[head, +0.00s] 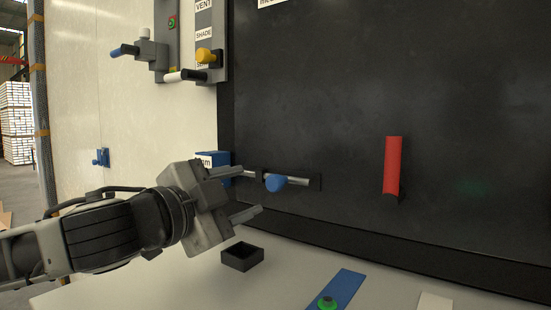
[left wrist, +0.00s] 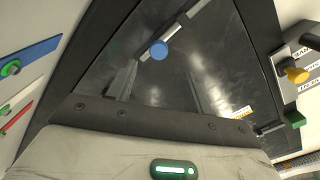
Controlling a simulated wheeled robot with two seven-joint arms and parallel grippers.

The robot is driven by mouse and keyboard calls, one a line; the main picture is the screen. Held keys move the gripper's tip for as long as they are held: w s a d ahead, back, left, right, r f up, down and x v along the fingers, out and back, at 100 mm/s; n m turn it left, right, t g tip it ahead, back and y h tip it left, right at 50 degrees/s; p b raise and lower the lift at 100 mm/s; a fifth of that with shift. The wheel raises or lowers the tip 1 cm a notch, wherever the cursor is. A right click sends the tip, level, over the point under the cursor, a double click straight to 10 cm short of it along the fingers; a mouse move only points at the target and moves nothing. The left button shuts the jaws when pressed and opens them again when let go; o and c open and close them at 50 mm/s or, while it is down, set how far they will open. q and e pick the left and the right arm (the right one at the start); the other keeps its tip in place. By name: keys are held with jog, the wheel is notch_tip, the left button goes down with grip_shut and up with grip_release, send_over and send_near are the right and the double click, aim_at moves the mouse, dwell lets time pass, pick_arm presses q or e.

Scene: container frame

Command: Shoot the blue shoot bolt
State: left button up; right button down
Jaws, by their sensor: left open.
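The blue shoot bolt has a blue knob (head: 277,182) on a horizontal metal rod (head: 298,181), low on the dark panel. A blue block (head: 212,158) with a partly hidden white label sits to its left, at the panel's edge. The knob also shows in the left wrist view (left wrist: 158,49), in the upper middle. My left gripper (head: 252,188) is open and empty. Its fingers point right toward the knob, just left of it in the head view, with no visible contact. The upper finger overlaps the view of the blue block. My right gripper is not in view.
A red handle (head: 393,165) stands upright on the panel to the right. A small black open box (head: 242,257) and a blue strip with a green button (head: 327,302) are on the pale surface below. Yellow (head: 205,55) and blue-tipped (head: 124,50) levers are at the upper left.

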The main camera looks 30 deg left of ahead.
aim_at(272, 184)
pick_arm(q)
jog(key=w+p, duration=0.1)
jog(key=w, duration=0.2)
jog(key=w+d+p, duration=0.1)
jog(key=w, duration=0.2)
jog(key=w+p, duration=0.1)
jog(key=w, duration=0.2)
jog(key=shift+w+d+f, duration=0.15)
jog(key=shift+w+d, duration=0.05)
jog(key=shift+w, duration=0.2)
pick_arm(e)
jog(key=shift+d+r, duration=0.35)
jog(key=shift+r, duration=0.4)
